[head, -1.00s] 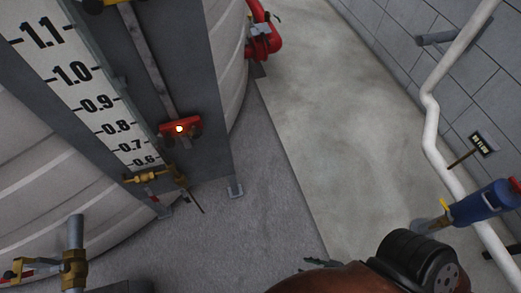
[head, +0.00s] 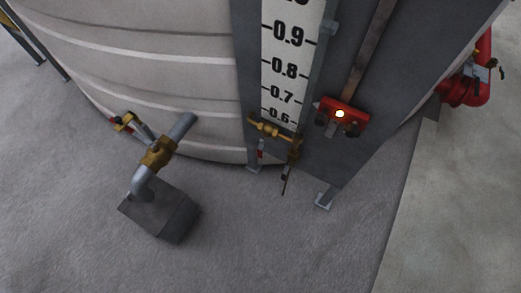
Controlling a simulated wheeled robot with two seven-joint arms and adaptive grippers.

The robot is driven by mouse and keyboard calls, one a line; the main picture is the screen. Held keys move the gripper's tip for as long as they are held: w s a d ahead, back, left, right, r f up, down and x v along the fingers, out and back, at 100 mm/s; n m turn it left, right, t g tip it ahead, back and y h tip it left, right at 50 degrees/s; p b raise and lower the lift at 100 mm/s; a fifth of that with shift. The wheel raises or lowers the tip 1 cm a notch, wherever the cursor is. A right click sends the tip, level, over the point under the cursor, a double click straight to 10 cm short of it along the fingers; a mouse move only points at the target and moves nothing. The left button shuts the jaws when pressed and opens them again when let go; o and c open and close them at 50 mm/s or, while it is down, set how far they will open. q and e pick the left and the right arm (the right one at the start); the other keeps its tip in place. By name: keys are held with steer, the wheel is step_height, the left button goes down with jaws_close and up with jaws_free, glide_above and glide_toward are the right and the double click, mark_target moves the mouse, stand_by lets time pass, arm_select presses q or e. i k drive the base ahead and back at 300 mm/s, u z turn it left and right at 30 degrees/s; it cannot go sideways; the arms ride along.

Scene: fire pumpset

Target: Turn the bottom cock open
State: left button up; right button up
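The bottom cock (head: 272,130) is a small brass fitting at the foot of the level gauge, just below the 0.6 mark. A thin dark lever or stem (head: 286,177) hangs down from its right end, and a small red and white piece shows below its left part. The lever's exact setting is too small to tell. Neither of my grippers is in the head view, so nothing is seen touching the cock.
A large pale ribbed tank (head: 170,80) stands behind. A white gauge board (head: 290,60) and a red lit fitting (head: 341,118) are above the cock. At left, a pipe with a brass valve (head: 157,153) bends down to a dark block (head: 160,212). The grey floor in front is clear.

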mark_target(262, 142)
steer(key=k, duration=1.25)
steer(key=u, duration=0.85)
steer(key=i, duration=1.3)
steer(key=z, duration=0.2)
